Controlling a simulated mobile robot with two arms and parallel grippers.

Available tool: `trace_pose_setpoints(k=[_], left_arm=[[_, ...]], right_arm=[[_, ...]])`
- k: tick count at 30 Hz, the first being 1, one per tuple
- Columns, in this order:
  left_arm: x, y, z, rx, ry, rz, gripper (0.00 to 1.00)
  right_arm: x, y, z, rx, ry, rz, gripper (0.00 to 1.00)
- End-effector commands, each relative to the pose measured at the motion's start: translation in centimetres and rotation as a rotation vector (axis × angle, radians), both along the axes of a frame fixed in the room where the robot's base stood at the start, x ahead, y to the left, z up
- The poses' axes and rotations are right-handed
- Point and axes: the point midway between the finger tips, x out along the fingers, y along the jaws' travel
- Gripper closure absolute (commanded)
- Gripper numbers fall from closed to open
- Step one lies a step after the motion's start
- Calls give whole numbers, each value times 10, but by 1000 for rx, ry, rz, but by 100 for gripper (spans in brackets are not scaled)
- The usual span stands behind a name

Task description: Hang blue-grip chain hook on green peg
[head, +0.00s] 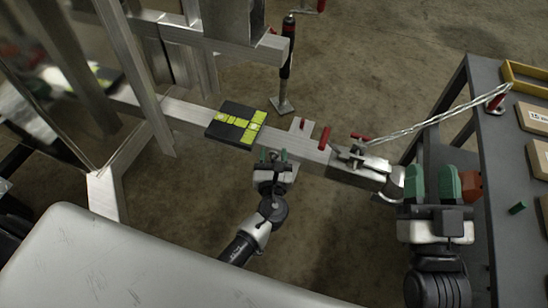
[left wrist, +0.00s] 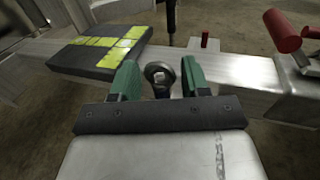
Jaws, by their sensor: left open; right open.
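A silver chain (head: 430,121) runs from the trailer coupler (head: 364,158) to a red-grip end (head: 495,102) on the bench. A small green cylinder (head: 517,207) lies on the bench; I cannot tell whether it is the green peg. My left gripper (head: 270,157) is open at the near side of the trailer beam. In the left wrist view a dark metal ring end (left wrist: 160,75) shows between its green fingers, not visibly gripped. My right gripper (head: 432,183) is open at the bench's left edge.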

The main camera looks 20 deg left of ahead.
Motion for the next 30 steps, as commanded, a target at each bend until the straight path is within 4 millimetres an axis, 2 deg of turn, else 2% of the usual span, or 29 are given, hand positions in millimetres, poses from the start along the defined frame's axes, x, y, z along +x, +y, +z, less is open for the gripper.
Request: trace_pose_setpoints(k=[6,15,30], left_arm=[[0,0,0,0,0,0,54],[0,0,0,0,0,0,100],[0,0,5,-1,0,0,100]], right_arm=[[-1,0,-1,0,2,0,55],[-1,0,-2,-2,8,0,55],[0,-1,-5,-17,49,-3,55]])
